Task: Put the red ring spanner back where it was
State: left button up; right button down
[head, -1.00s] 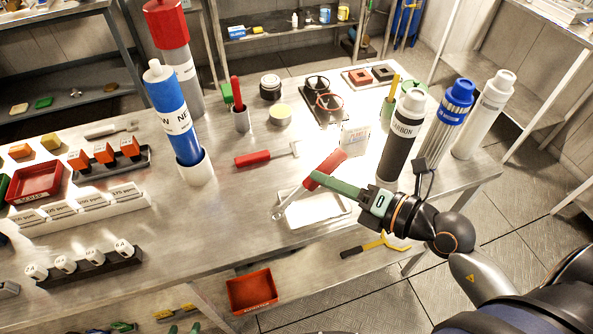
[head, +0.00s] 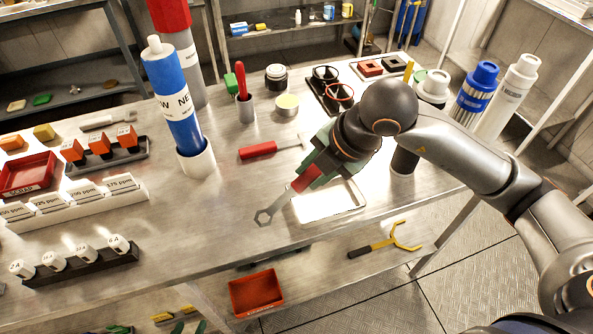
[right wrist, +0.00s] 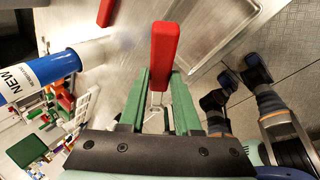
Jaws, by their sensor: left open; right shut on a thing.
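The red ring spanner has a red handle (head: 306,178) and a grey shank ending in a ring (head: 263,217) pointing to the lower left in the head view. My right gripper (head: 316,172) is shut on the red handle. The ring is over the front of the bench (head: 215,215); I cannot tell whether it touches. In the right wrist view the handle (right wrist: 164,55) stands between the green fingers.
A shallow tray (head: 352,208) lies beside the spanner, partly under my right arm. Another red-handled tool (head: 258,150) lies behind. A blue cartridge (head: 172,95) stands in a white holder to the left.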

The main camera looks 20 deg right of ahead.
jog(key=d+r+m+g+b, duration=0.2)
jog(key=d+m+g+b, duration=0.1)
jog(key=d+m, duration=0.85)
jog(key=shift+n+y, duration=0.35)
jog(key=shift+y, duration=0.05)
jog(key=w+a+f, duration=0.2)
jog(key=w+f, duration=0.1)
jog(key=w, duration=0.1)
jog(key=w+a+f, duration=0.2)
jog(key=w+f, duration=0.1)
jog(key=w, duration=0.1)
jog(key=w+a+f+p, duration=0.1)
jog(key=w+a+f, duration=0.2)
jog(key=w, duration=0.1)
jog(key=shift+f, duration=0.1)
notch_tip(320, 180, down, 4)
jog(key=shift+w+r, duration=0.15)
jog(key=shift+r, duration=0.1)
jog(key=c, duration=0.6)
grip_release()
